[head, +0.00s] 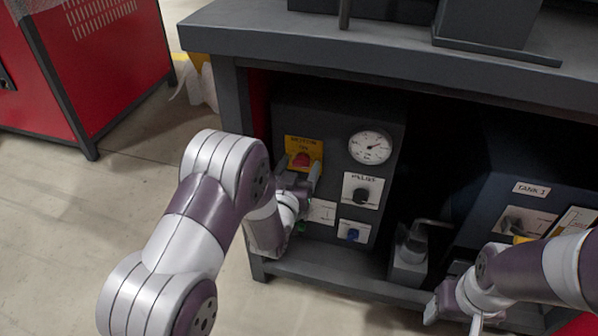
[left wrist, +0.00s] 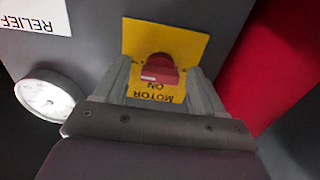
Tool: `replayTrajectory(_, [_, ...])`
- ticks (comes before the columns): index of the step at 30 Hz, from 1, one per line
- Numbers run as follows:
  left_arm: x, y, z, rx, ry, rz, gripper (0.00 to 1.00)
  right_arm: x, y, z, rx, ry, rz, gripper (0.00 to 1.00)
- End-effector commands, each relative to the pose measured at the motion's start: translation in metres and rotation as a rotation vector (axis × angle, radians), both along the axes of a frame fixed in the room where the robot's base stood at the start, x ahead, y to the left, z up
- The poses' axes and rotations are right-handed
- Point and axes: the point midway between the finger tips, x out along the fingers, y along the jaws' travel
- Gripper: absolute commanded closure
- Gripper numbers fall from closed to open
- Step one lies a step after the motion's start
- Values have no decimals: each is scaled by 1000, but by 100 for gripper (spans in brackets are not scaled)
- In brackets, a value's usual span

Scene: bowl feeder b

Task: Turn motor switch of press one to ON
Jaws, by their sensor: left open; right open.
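The motor switch is a red knob (head: 302,159) on a yellow plate (head: 290,142) at the upper left of a dark panel under the bench. In the left wrist view the knob (left wrist: 159,69) shows a white mark, and the yellow plate (left wrist: 190,45) carries inverted "MOTOR" and "ON" lettering. My left gripper (head: 301,170) is open at the switch. Its fingers stand on either side of the knob in the left wrist view; whether they touch it I cannot tell. My right gripper (head: 440,305) is low at the right, away from the switch.
A round white gauge (head: 370,147) and a black relief knob (head: 361,195) sit right of the switch. A blue knob (head: 352,234) is below. The grey bench top (head: 400,60) overhangs the panel. Open floor lies left.

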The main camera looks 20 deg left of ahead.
Motion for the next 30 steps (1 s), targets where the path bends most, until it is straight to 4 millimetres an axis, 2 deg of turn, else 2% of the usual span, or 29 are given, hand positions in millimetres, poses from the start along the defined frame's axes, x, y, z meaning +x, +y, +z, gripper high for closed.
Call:
replayTrajectory(3, [0, 0, 0, 0, 0, 0, 30, 0, 0, 1, 0, 0, 0, 34])
replayTrajectory(4, [0, 0, 0, 0, 0, 0, 34, 0, 0, 1, 0, 0, 0, 34])
replayTrajectory(9, [0, 0, 0, 0, 0, 0, 87, 0, 0, 1, 0, 0, 0, 34])
replayTrajectory(20, [-1, 0, 1, -47, 3, 0, 86, 0, 0, 4, 0, 0, 0, 34])
replayTrajectory(30, [-1, 0, 2, -290, 12, 0, 86, 0, 0, 18, 0, 0, 0, 34])
